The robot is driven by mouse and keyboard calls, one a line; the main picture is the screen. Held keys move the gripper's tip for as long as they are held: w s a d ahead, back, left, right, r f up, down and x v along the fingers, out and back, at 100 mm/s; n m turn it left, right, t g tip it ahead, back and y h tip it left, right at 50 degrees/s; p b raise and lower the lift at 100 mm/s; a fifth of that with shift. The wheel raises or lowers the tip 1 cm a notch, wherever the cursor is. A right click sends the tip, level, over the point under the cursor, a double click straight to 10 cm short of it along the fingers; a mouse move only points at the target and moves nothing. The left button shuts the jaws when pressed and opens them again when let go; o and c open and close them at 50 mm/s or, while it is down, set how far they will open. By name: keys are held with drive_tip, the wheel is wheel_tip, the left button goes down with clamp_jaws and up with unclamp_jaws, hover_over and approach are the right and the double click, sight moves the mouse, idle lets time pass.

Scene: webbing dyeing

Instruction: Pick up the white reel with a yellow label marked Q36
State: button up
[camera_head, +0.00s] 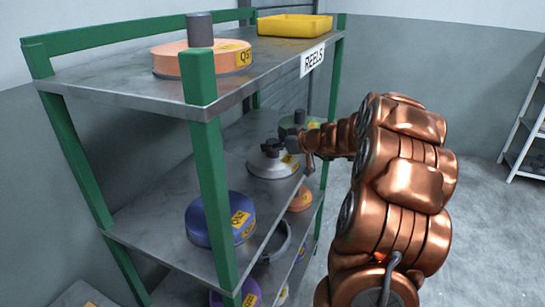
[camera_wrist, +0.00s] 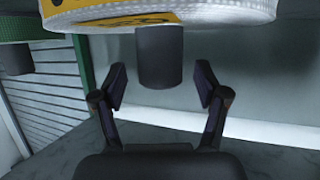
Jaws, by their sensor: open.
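The white reel (camera_head: 268,164) stands on the middle shelf of the rack in the head view, with a yellow label on its right side too small to read. In the wrist view the white reel (camera_wrist: 215,14) fills the top edge, its yellow label partly cut off. Its dark grey hub (camera_wrist: 160,58) points down in that picture. My gripper (camera_head: 283,146) is at the reel's hub in the head view. In the wrist view my gripper (camera_wrist: 160,85) is open, with one finger on each side of the hub and gaps on both sides.
A green reel (camera_head: 298,124) stands just behind the white one; a blue reel (camera_head: 208,218) stands nearer on the same shelf. An orange reel (camera_head: 185,60) and a yellow tray (camera_head: 290,26) are on the top shelf. A green post (camera_head: 210,170) stands at the rack's corner.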

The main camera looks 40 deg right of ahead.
drive_tip(key=shift+w+a+f, duration=0.15)
drive_tip(key=shift+w+f, duration=0.15)
drive_tip(key=shift+w, duration=0.25)
clamp_jaws()
idle(0.5)
